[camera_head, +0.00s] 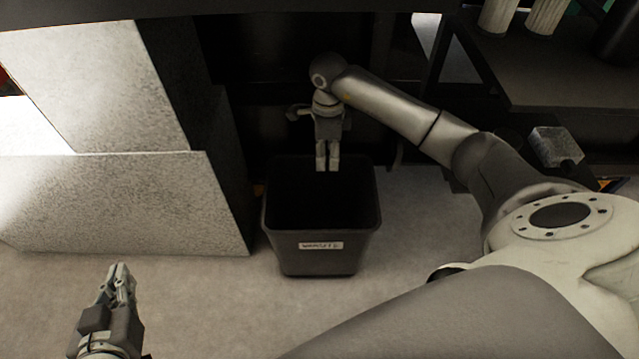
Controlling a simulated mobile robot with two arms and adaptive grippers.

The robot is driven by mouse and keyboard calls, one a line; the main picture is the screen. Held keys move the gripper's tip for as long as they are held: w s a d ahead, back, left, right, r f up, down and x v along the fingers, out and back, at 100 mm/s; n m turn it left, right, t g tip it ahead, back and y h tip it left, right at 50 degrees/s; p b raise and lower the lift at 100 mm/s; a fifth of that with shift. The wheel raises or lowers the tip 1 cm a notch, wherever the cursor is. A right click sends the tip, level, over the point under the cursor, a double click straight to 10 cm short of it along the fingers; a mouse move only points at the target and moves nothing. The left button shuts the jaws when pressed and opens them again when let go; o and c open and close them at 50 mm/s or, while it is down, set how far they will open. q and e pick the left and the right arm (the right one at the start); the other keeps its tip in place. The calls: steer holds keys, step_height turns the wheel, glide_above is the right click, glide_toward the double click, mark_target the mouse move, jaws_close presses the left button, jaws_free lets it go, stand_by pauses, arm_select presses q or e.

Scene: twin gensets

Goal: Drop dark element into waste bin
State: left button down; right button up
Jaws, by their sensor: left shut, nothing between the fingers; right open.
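The waste bin (316,266), dark with a small white label on its front, stands upright on the floor in the middle. My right gripper (327,167) points down over the bin's opening. Its fingers are open, with nothing seen between them. My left gripper (122,272) is shut and empty at the lower left, away from the bin. I cannot make out a dark element at the gripper, and the inside of the bin is too dark to show what lies in it.
A dark shelf (540,85) at the upper right bears two pale ribbed cylinders (546,14) and a dark rounded object (618,38) cut by the edge. A grey box (556,147) is below it. Large pale panels (125,205) stand left of the bin. Floor in front is clear.

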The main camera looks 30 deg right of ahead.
step_height(320, 180, up, 6)
steer(key=shift+r, duration=0.15)
stand_by(0.5)
